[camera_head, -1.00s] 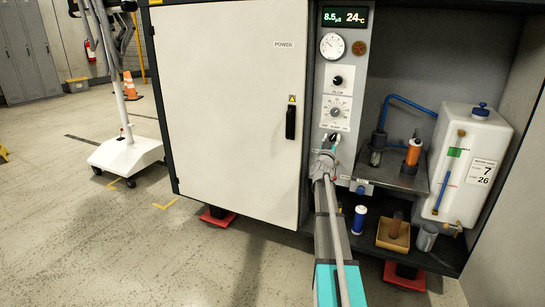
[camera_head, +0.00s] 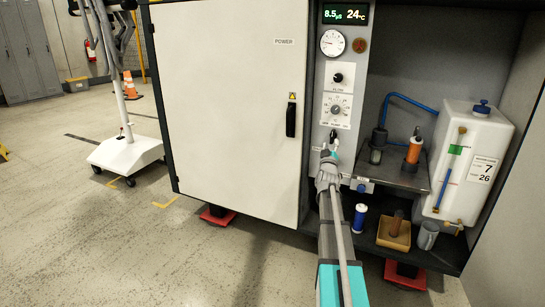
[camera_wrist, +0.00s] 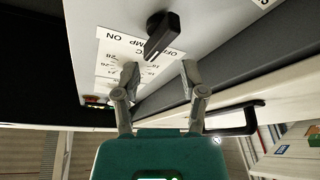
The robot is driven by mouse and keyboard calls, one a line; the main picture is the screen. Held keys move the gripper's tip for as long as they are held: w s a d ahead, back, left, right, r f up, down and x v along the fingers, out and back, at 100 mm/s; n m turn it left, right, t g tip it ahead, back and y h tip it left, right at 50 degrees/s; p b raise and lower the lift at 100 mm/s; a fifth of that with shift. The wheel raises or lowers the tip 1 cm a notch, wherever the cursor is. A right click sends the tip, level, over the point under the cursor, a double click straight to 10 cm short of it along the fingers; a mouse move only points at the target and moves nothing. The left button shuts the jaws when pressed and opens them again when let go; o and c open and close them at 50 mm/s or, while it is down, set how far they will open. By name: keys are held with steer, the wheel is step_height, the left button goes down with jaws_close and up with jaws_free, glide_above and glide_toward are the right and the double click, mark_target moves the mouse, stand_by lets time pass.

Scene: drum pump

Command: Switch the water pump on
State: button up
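A black rotary switch (camera_wrist: 162,34) sits on a pale panel in the wrist view, with ON and OFF printed beside it, upside down. Its handle is slanted, with the near end beside the OFF label. In the head view the switch (camera_head: 333,136) is low on the cabinet's control column, partly hidden by my gripper. My gripper (camera_wrist: 160,74) is open and empty; its two fingers are spread, short of the switch and apart from it. In the head view my gripper (camera_head: 328,158) is just below the switch.
Above the switch are a numbered dial (camera_head: 336,111), a small black knob (camera_head: 338,78), a round gauge (camera_head: 332,43) and a lit display (camera_head: 345,14). A closed white door (camera_head: 230,110) with a black handle (camera_head: 291,120) stands left. A white tank (camera_head: 470,165) is right.

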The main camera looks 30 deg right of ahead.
steer(key=b+v, duration=0.2)
steer(key=v, duration=0.6)
steer(key=w+a+r+g+y+p, duration=0.1)
steer(key=a+r+y+p, duration=0.1)
steer(key=a+p, duration=0.4)
steer(key=w+a+r+n+g+y+p, duration=0.1)
steer(key=a+r+y+p, duration=0.1)
steer(key=a+y+p, duration=0.3)
steer(key=w+a+r+n+g+y+p, duration=0.1)
steer(key=a+r+y+p, duration=0.1)
steer(key=a+p, duration=0.6)
steer(key=shift+a+r+g+y+p, duration=0.3)
steer(key=shift+a+y, duration=0.6)
steer(key=shift+a, duration=0.7)
steer(key=shift+w+d+f, duration=0.1)
steer(key=shift+f, duration=0.05)
